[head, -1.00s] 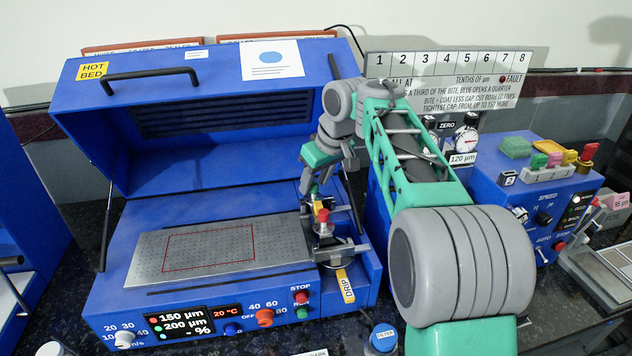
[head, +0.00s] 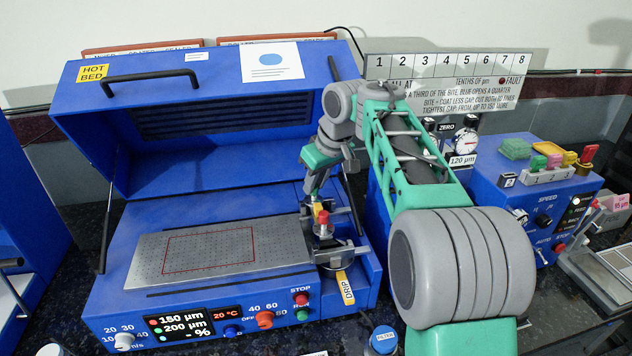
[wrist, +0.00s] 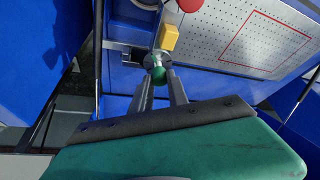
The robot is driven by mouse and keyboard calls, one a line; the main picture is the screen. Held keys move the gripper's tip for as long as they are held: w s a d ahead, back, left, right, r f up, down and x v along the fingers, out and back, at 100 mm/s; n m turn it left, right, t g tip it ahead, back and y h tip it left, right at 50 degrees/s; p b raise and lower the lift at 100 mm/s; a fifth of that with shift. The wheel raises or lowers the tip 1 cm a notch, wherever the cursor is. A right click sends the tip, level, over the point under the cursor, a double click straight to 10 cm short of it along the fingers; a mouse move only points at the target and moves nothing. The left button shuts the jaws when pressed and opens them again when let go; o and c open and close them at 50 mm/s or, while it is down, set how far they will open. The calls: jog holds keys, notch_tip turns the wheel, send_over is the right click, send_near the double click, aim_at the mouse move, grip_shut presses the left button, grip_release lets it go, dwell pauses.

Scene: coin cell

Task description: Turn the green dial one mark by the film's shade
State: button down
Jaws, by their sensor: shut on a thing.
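My gripper (wrist: 160,92) is shut on the green dial (wrist: 158,74) in the wrist view, with one finger on each side of it. The dial sits at the end of a metal fitting beside the perforated plate. A yellow block (wrist: 169,37) and a red knob (wrist: 191,5) show just beyond it. In the head view my gripper (head: 312,197) reaches down to the right end of the coater bed, by the yellow and red knobs (head: 322,217). The green dial is hidden there. The film is not clearly seen on the plate (head: 215,252), which bears a red outline.
The blue coater's lid (head: 210,110) stands open behind the plate. A chart numbered 1 to 8 (head: 448,66) stands at the back. A box with coloured blocks (head: 545,185) is at the right. A FILTER bottle (head: 383,340) stands in front.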

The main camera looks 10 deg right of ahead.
jog(key=shift+r+n+p, duration=0.1)
jog(key=shift+n+p, duration=0.2)
jog(key=shift+p, duration=0.15)
jog(key=shift+r+n+y+p, duration=0.15)
jog(key=shift+n+y+p, duration=0.25)
jog(key=shift+p, duration=0.45)
jog(key=n+g+p, duration=0.1)
jog(key=n+p, duration=0.2)
jog(key=p, duration=0.1)
jog(key=shift+d+r+y+p, duration=0.1)
jog(key=shift+y+p, duration=0.2)
jog(key=shift+p, duration=0.05)
jog(key=n+g+p, duration=0.1)
jog(key=n+p, duration=0.2)
jog(key=p, duration=0.1)
jog(key=shift+w+y, duration=0.15)
jog(key=shift+y, duration=0.15)
jog(key=shift+f+n+g+p, duration=0.3)
jog(key=shift+n+g+p, duration=0.2)
jog(key=shift+n+p, duration=0.7)
jog(key=c, duration=1.3)
grip_release()
